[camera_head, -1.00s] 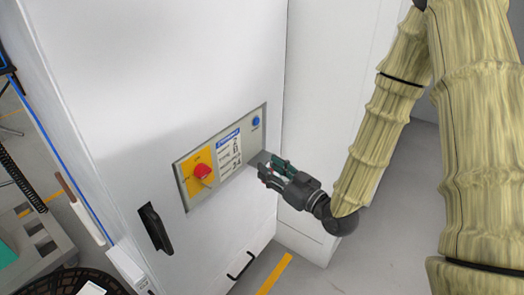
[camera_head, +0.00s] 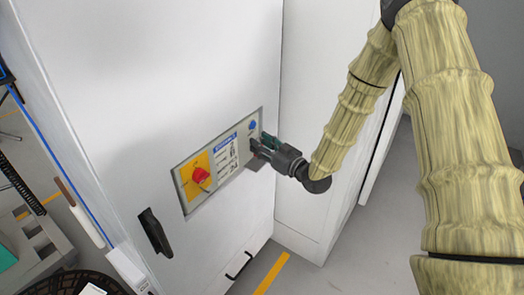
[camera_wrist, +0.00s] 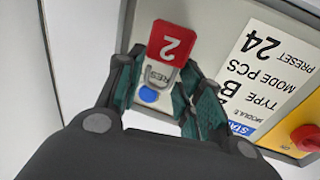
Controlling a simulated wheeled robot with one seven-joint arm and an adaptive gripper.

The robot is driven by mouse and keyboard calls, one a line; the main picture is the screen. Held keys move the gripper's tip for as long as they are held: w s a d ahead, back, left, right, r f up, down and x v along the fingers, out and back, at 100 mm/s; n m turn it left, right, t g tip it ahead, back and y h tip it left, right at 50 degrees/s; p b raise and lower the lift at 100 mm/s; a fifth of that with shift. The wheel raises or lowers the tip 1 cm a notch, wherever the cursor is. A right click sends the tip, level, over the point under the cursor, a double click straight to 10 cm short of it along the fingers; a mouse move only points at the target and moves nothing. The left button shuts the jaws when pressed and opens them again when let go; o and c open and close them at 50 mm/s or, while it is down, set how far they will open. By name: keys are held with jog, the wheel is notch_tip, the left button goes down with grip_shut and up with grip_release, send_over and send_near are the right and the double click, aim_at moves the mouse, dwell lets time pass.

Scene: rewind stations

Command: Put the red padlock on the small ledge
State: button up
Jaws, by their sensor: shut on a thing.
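The red padlock (camera_wrist: 172,42) has a white "2" on its body and a grey shackle. My gripper (camera_wrist: 163,78) is shut on it, with a green-padded finger on each side. In the head view my gripper (camera_head: 261,148) is at the right end of the control panel, close to its face, and mostly hides the padlock. The small ledge (camera_head: 256,164) looks like a grey strip at the panel's lower right, beside and below the fingers. I cannot tell whether the padlock touches it.
The control panel (camera_head: 185,199) is on a white cabinet (camera_head: 150,90). It bears a red rotary switch (camera_head: 201,175), a label plate (camera_head: 226,150) and a blue button (camera_head: 253,126). A black handle (camera_head: 155,232) sits lower left. Another white cabinet wall (camera_head: 305,215) stands close on the right.

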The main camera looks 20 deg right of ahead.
jog(key=shift+w, duration=0.3)
jog(key=shift+f, duration=1.75)
jog(key=shift+f, duration=0.1)
jog(key=o, duration=1)
jog(key=shift+o, duration=0.2)
